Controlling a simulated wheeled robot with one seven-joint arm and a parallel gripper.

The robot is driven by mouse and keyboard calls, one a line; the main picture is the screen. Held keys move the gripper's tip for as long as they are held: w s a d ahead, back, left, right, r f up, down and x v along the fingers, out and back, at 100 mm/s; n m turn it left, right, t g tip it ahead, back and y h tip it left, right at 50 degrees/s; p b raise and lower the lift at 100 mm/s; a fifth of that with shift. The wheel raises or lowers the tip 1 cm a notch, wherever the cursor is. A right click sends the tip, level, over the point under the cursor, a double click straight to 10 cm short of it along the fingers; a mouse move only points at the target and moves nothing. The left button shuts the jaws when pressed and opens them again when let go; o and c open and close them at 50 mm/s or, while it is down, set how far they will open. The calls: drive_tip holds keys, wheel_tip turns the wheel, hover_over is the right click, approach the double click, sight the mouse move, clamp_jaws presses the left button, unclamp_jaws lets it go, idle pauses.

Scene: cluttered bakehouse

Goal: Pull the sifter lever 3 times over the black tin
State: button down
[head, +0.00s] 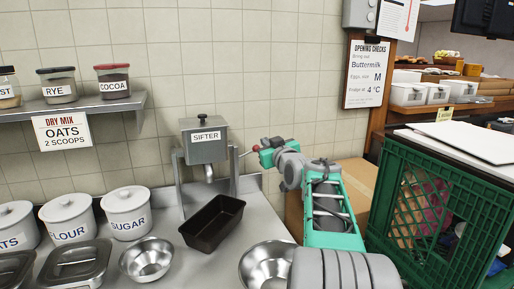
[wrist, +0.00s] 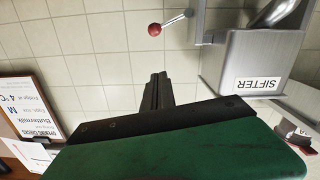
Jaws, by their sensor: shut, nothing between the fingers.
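The grey sifter (head: 205,148) stands on a metal frame, with its spout pointing down over the black tin (head: 213,222). Its lever sticks out to the right and ends in a red ball (head: 256,148). The wrist view shows the same red ball (wrist: 155,29) on its rod and the labelled sifter body (wrist: 250,65). My gripper (wrist: 158,78) is shut and empty, its fingertips apart from the ball by a small gap. In the head view my gripper is beside the ball, and its fingertips are hard to make out. The inside of the tin looks empty.
Two steel bowls (head: 147,259) (head: 267,265) stand on the counter in front of the tin. White canisters (head: 127,212) line the left. A green crate (head: 436,205) and a cardboard box (head: 357,184) stand to the right. A shelf (head: 80,108) with jars is at upper left.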

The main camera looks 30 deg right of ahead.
drive_tip(key=w, duration=0.1)
drive_tip(key=p, duration=0.3)
hover_over(249, 152)
drive_tip(key=s, duration=0.4)
drive_tip(key=f, duration=0.1)
drive_tip(key=d+f, duration=0.1)
drive_tip(key=f, duration=0.2)
drive_tip(key=shift+w+d+f+p, duration=0.2)
drive_tip(key=shift+w+d+p, duration=0.15)
drive_tip(key=shift+w+d, duration=0.05)
drive_tip(key=shift+f, duration=0.1)
